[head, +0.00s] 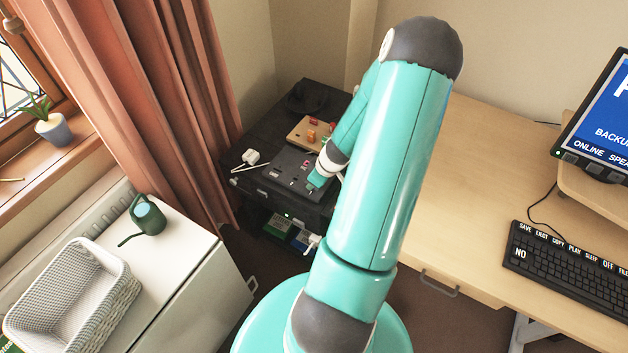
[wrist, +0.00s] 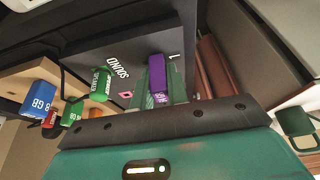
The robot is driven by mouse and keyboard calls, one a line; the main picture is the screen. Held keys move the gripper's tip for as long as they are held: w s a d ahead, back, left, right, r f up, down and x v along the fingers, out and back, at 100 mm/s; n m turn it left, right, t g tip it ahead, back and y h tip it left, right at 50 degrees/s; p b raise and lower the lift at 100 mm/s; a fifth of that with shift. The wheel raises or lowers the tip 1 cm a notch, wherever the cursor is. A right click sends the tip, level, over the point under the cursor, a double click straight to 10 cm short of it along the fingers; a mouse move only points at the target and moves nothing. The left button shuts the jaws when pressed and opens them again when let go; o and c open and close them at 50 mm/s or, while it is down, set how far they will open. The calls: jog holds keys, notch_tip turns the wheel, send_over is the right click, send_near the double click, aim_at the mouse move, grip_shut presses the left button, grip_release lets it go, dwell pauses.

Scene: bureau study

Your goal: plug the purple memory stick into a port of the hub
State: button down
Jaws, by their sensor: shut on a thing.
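The purple memory stick (wrist: 157,74) stands between the fingers of my gripper (wrist: 160,92) in the wrist view, and the gripper is shut on it. The stick's far end is against or just above a dark grey panel (wrist: 135,42), which looks like the hub and carries the printed words "SOUND" and "1". I cannot tell whether the stick is in a port. In the head view my gripper (head: 318,183) is low over the right part of the dark panel (head: 283,168); the stick is not clear there.
A green stick (wrist: 101,84) stands left of the purple one. A blue stick (wrist: 38,97) and other coloured sticks stand on a wooden block (head: 303,131) behind the panel. A white plug-like item (head: 249,158) lies at the left. The desk (head: 470,170) is to the right.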

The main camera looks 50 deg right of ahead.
jog(key=c, duration=1.3)
grip_release()
jog(key=v, duration=1.3)
jog(key=shift+s+r, duration=0.2)
jog(key=shift+r, duration=0.15)
